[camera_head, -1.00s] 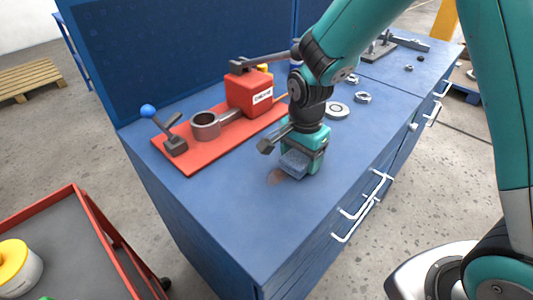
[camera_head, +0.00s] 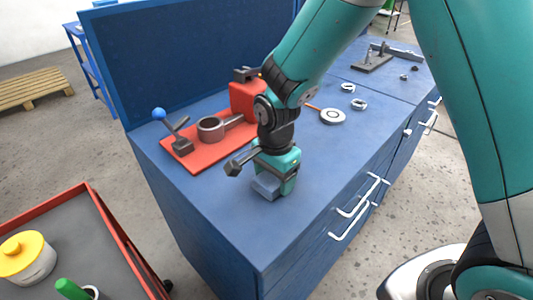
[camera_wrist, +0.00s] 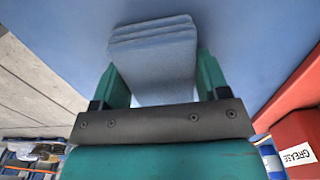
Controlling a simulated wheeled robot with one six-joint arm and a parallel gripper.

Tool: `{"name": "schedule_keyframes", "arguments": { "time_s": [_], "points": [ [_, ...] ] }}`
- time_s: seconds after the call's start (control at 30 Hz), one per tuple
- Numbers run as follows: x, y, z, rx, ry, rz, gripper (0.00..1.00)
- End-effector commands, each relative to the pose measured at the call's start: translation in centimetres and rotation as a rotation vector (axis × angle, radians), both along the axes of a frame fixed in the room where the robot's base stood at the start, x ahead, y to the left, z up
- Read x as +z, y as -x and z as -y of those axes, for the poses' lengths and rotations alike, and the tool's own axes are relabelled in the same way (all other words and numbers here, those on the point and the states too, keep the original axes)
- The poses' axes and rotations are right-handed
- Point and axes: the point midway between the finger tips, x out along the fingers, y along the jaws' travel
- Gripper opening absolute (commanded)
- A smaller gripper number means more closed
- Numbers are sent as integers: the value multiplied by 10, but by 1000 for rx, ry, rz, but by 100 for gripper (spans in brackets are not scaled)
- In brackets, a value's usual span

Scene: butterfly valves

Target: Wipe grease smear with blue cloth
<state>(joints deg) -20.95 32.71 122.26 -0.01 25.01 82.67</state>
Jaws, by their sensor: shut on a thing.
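My gripper (camera_head: 276,180) is shut on the folded blue cloth (camera_head: 265,187), low over the blue bench top (camera_head: 240,225), left of the drawer handles. In the wrist view, the folded cloth (camera_wrist: 153,60) sits between the two green fingers and sticks out past them. The cloth appears to touch the bench top. No grease smear shows now in either view; I cannot tell whether the cloth and gripper hide any of it.
A red plate (camera_head: 200,158) with a grey ring fitting and a blue-knobbed lever lies behind my gripper. A red box (camera_head: 243,100) stands on it; a GREASE label (camera_wrist: 296,155) shows in the wrist view. A red-edged cart (camera_head: 108,225) stands front left. The front bench top is clear.

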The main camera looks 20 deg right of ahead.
Motion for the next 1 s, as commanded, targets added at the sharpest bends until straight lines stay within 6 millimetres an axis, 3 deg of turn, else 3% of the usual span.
{"name": "schedule_keyframes", "arguments": {
  "time_s": [0.1,0.23,0.8,1.0],
  "points": [
    [3,1,-4,-8,0,0,46],
    [29,1,-4,-7,-1,3,46],
    [77,1,1,-14,0,0,46],
    [83,1,2,-17,0,-1,46]
  ]
}}
